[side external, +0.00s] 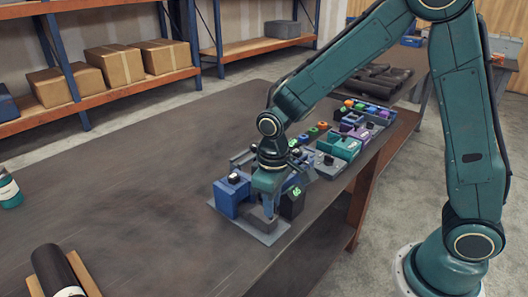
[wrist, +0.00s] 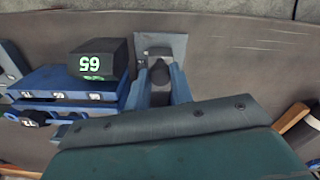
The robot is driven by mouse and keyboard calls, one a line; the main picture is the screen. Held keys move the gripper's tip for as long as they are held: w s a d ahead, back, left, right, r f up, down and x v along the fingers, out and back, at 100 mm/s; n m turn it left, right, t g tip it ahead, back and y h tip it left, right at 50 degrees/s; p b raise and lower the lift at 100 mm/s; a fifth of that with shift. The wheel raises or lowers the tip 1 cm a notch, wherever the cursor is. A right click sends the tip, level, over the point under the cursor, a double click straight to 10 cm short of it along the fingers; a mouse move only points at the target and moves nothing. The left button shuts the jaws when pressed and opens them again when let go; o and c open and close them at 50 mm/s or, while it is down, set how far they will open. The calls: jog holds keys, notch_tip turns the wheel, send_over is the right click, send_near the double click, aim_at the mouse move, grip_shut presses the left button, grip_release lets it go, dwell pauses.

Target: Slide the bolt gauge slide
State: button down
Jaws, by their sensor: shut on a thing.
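In the side view, my gripper (side external: 268,204) points down at the near end of a row of devices, over a light grey plate (side external: 262,236). In the wrist view, the blue fingers of my gripper (wrist: 160,80) are shut on a dark knob (wrist: 160,70), which looks like the bolt gauge slide's handle. The grey plate (wrist: 176,42) lies under and beyond it. A dark display box (wrist: 100,58) with a green number, apparently 65, stands left of the fingers; it also shows in the side view (side external: 292,204). My wrist housing hides the lower part of the wrist view.
A blue box (side external: 230,196) with a dark knob stands just left of my gripper. A teal device (side external: 340,145) and other coloured pieces stand behind along the table's right edge. A dark cylinder (side external: 58,272) lies at the front left. The table's middle left is clear.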

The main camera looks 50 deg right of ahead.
jog(key=c, duration=1.2)
grip_release()
jog(key=shift+s, duration=0.2)
jog(key=shift+r, duration=0.1)
notch_tip(320, 180, up, 14)
jog(key=s+d+r+m+t, duration=0.1)
jog(key=s+d, duration=0.3)
jog(key=s, duration=0.5)
jog(key=s+d+r+m+t, duration=0.2)
jog(key=s+d+r+t, duration=0.1)
jog(key=s, duration=0.5)
jog(key=shift+s+d+t, duration=0.4)
jog(key=shift+d+t, duration=0.1)
jog(key=shift+t, duration=0.3)
